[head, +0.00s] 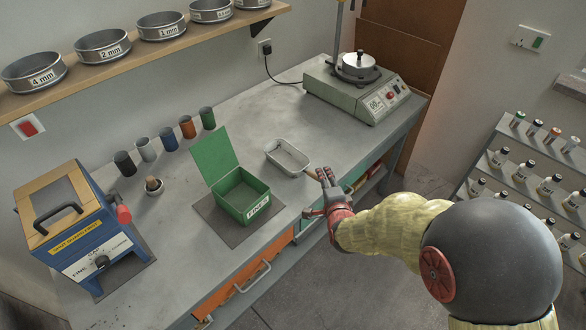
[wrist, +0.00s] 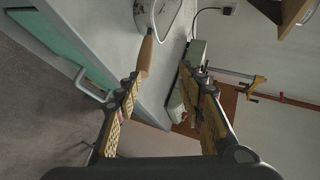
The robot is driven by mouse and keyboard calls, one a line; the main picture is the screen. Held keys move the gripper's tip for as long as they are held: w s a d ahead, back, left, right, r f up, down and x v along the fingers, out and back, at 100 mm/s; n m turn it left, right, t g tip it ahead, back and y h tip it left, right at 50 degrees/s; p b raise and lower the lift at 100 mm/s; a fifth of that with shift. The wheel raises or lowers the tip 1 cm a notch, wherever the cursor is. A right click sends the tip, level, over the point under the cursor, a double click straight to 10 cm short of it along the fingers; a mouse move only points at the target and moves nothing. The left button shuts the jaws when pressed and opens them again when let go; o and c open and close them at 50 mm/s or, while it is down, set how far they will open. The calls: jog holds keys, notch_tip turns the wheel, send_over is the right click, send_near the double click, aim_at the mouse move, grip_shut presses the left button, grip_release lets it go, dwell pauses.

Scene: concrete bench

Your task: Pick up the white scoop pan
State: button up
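The white scoop pan (head: 287,157) lies on the concrete bench (head: 250,115), near its front edge. Its short wooden handle points toward my gripper (head: 318,194). In the wrist view the pan (wrist: 168,10) is cut off at the top, and its wooden handle (wrist: 147,52) runs down to the left fingertip. My gripper (wrist: 160,75) is open, with a wide empty gap between the fingers. The handle is beside the left finger, not centred in the gap. I cannot tell whether they touch.
A green box (head: 243,200) with its lid up stands left of the pan. A grey scale-like device (head: 357,88) with a lidded pot is at the back right. Several cups (head: 167,138) line the wall, and a blue machine (head: 88,235) is at left. Drawers (head: 245,280) are below the bench edge.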

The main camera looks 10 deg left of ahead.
aim_at(316, 176)
jog(key=shift+m+t, duration=0.4)
jog(key=shift+m, duration=0.3)
jog(key=w+a+f+b, duration=0.1)
jog(key=w+f, duration=0.1)
jog(key=w+f+b, duration=0.1)
jog(key=w+f, duration=0.1)
jog(key=w+a+f+b, duration=0.1)
jog(key=shift+w+a+f, duration=0.3)
jog(key=shift+w+f, duration=0.1)
jog(key=shift+w+a, duration=0.1)
jog(key=shift+w, duration=0.45)
jog(key=shift+c, duration=0.2)
grip_shut()
